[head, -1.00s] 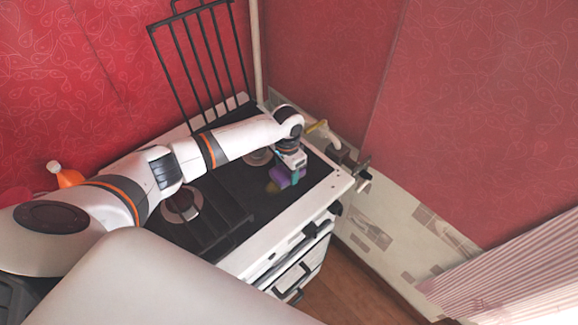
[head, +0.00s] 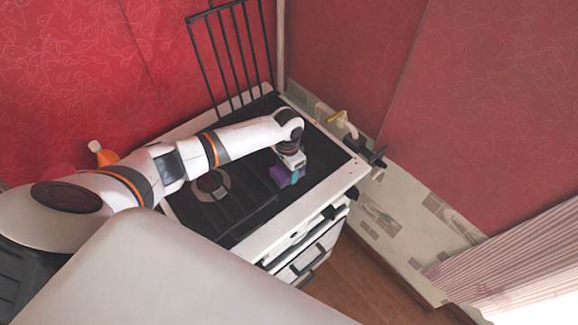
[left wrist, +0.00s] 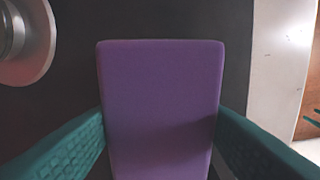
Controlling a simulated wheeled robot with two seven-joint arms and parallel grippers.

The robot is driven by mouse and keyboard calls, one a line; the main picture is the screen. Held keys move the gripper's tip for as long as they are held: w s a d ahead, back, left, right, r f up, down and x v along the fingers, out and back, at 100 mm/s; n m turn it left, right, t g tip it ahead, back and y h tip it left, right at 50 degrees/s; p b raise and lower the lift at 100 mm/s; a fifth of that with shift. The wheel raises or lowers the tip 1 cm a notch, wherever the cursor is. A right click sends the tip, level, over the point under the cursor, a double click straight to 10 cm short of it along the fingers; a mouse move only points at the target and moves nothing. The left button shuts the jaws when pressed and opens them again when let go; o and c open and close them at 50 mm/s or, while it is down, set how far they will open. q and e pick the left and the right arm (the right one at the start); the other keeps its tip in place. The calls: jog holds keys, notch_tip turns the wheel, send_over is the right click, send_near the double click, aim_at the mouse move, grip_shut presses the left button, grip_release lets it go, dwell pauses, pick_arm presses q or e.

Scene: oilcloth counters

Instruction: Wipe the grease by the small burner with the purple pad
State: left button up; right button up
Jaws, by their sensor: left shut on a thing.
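My left gripper (head: 286,172) is shut on the purple pad (head: 281,177), low over the right part of the dark stovetop (head: 254,213). In the left wrist view the pad (left wrist: 160,95) fills the middle, between two teal fingers. I cannot tell whether the pad touches the surface. A round burner (left wrist: 25,45) shows at the upper left of the wrist view. In the head view the burner left of the gripper (head: 212,185) is clear, but the one behind my forearm is hidden. No grease can be made out now. My right gripper is not in view.
A raised black grate (head: 232,60) stands along the back of the stove. A yellow-handled tap-like fitting (head: 345,121) is on the wall at the right. An orange-and-white bottle (head: 102,153) stands at the left. The stove's white front edge (head: 298,210) has knobs and handles.

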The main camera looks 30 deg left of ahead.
pick_arm(q)
notch_tip(320, 180, up, 2)
jog(key=shift+w+r+p, duration=0.1)
jog(key=shift+r+p, duration=0.05)
jog(key=shift+p, duration=0.2)
jog(key=shift+w+d+r+p, duration=0.1)
jog(key=shift+w+r+p, duration=0.05)
jog(key=shift+r+p, duration=0.4)
jog(key=shift+w+r+p, duration=0.15)
jog(key=shift+r+p, duration=0.25)
jog(key=shift+p, duration=0.15)
notch_tip(320, 180, up, 3)
jog(key=p, duration=0.3)
jog(key=shift+s+r, duration=0.1)
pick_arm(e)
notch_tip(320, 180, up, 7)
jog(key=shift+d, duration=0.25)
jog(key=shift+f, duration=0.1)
